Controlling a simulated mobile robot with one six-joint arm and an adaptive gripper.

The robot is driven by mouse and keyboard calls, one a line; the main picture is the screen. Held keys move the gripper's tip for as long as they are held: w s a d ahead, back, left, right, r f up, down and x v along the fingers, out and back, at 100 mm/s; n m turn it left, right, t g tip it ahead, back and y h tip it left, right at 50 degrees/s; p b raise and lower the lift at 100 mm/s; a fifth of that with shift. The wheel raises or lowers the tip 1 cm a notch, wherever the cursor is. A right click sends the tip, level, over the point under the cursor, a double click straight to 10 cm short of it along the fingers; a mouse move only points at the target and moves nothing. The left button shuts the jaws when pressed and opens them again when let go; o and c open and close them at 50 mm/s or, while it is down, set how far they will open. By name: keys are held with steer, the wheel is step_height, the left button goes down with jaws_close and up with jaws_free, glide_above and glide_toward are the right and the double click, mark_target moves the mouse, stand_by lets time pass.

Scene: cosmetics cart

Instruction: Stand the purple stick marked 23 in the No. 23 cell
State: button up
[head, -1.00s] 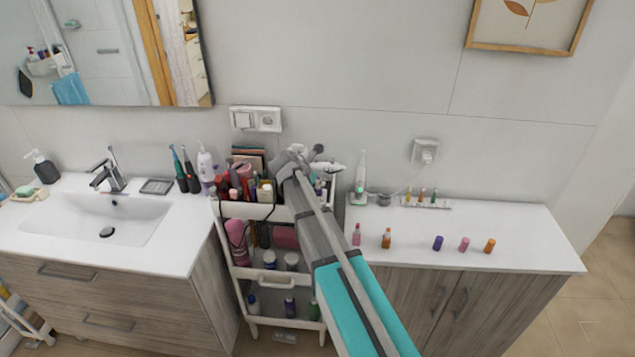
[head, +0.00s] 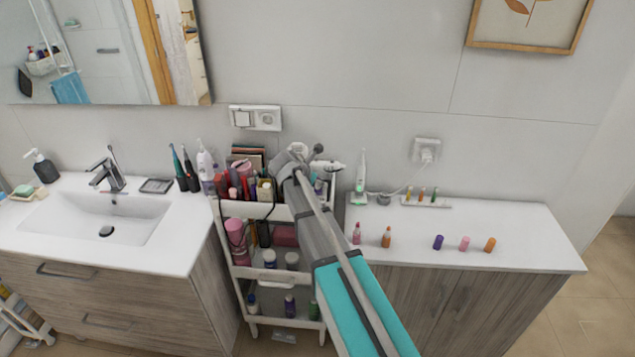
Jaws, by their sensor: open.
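A short purple stick (head: 438,242) stands upright on the right white counter, left of a pink stick (head: 464,244) and an orange one (head: 489,245). Its number is too small to read. A low pale rack (head: 427,203) with several small coloured sticks lies at the back of that counter. I cannot read any No. 23 mark or tell which cell bears it. My arm reaches over the cart (head: 250,212), well left of the purple stick. My gripper's jaws cannot be made out at its far end; my arm hides that area.
The cart's top is crowded with bottles and tubes. Two small bottles (head: 386,238) stand on the right counter (head: 530,230) near my arm. A white upright device (head: 361,178) and its cable are behind them. The counter's right end is clear. A sink (head: 105,220) is at left.

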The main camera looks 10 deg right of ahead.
steer(key=shift+r, duration=0.15)
step_height(320, 180, up, 9)
steer(key=p, duration=0.9)
steer(key=shift+r, duration=0.1)
stand_by(0.8)
steer(key=shift+s+d+f+m, duration=0.15)
steer(key=shift+s+f+m, duration=0.15)
steer(key=shift+s, duration=0.1)
steer(key=s+f+m+g+y+b, duration=0.1)
steer(key=s+f+m+y+b, duration=0.1)
steer(key=s+f+m, duration=0.3)
steer(key=s+a+f+m+g+y+b, duration=0.1)
steer(key=s+f+m+b, duration=0.4)
steer(key=s+m, duration=0.6)
steer(key=s+a+f+m+g+y+b, duration=0.1)
steer(key=s+f+m+g+y+b, duration=0.2)
steer(key=s+m, duration=0.5)
steer(key=s+f+y, duration=0.1)
steer(key=s+f, duration=0.1)
steer(key=s, duration=0.2)
steer(key=shift+s+f, duration=0.2)
steer(key=shift+f, duration=0.1)
steer(key=shift+a, duration=0.15)
